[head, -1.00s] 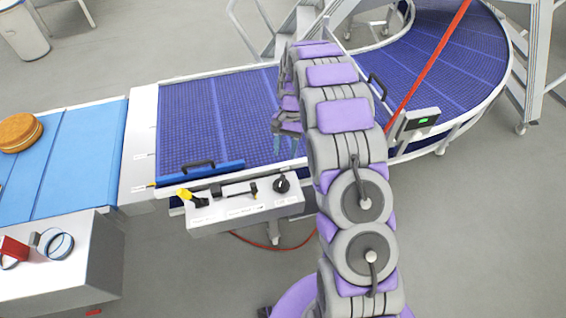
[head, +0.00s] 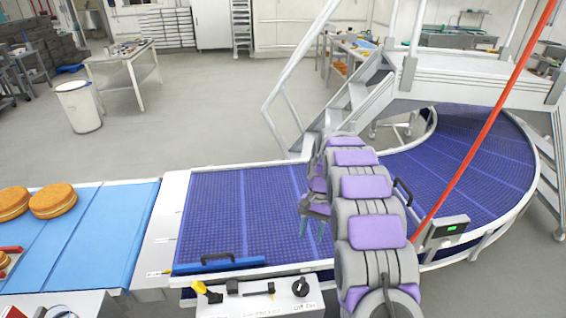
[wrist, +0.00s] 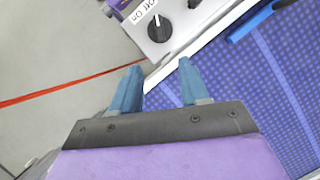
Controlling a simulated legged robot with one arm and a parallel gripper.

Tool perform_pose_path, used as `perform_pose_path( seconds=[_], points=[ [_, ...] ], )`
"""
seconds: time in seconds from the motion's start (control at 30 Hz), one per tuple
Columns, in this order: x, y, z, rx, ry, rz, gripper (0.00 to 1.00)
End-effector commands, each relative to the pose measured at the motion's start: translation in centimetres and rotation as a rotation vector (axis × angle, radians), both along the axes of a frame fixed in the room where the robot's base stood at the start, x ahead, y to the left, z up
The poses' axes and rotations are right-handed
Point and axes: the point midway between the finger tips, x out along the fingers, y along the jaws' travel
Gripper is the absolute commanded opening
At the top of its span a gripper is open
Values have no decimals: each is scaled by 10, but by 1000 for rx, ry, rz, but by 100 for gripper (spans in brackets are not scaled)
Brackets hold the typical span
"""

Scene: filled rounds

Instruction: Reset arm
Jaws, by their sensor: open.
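My gripper (head: 317,222) hangs at the end of my purple and grey arm, above the near right part of the straight blue mesh conveyor (head: 215,215). In the wrist view its two blue fingers (wrist: 158,88) are spread apart with nothing between them. Beyond the fingertips the wrist view shows the conveyor's pale edge rail and a control box (wrist: 180,20) with a black knob. My arm hides part of the conveyor behind it.
Round filled cakes (head: 53,201) lie on the light blue belt (head: 110,235) at left. The curved conveyor (head: 470,150) bends away at right beside metal stairs (head: 350,95). A red pole (head: 480,125) stands near my arm. Open floor lies behind.

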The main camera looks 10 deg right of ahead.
Motion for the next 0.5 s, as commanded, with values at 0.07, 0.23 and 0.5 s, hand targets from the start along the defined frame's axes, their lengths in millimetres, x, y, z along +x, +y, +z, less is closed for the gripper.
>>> perform_pose_path(
  seconds=[0.07,0.23,0.5],
  points=[
    [-1,0,2,0,-2,2,45],
    [-17,4,21,-7,-19,27,45],
    [-71,15,65,-21,-56,105,45]
  ],
)
